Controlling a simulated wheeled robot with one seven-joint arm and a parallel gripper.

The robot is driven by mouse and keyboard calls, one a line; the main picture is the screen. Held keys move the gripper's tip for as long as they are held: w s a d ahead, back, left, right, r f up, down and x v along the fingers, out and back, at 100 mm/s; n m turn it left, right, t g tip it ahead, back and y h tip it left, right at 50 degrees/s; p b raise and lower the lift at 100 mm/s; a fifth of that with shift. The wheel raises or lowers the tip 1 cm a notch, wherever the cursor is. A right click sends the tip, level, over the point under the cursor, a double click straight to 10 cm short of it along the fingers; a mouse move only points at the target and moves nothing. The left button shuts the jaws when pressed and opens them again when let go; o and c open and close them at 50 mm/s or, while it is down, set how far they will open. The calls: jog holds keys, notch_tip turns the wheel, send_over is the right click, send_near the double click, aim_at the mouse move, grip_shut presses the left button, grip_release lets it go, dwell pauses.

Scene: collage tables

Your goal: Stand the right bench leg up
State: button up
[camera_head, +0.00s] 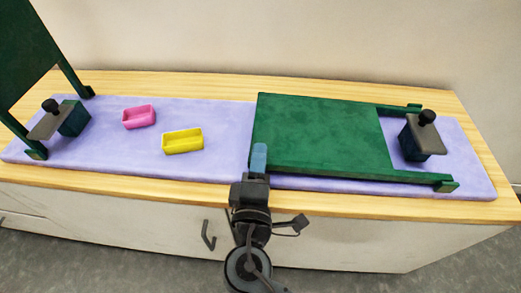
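The right bench leg (320,132) is a green panel with two bars that reach out to the right. It lies flat on the lilac mat (220,115). My gripper (259,158) is at the panel's near left edge, with its blue fingertips overlapping that edge in the picture. I see the fingers from behind as one block, so whether they are open or shut on the panel is unclear. A matching green leg (22,55) stands upright at the far left, cut off by the frame.
A pink tray (139,117) and a yellow tray (183,141) lie left of the panel. A dark block with a black knob (423,136) sits between the bars; another (72,119) is by the left leg. The wooden table (190,84) backs onto a wall.

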jog(key=shift+w, duration=1.2)
grip_shut()
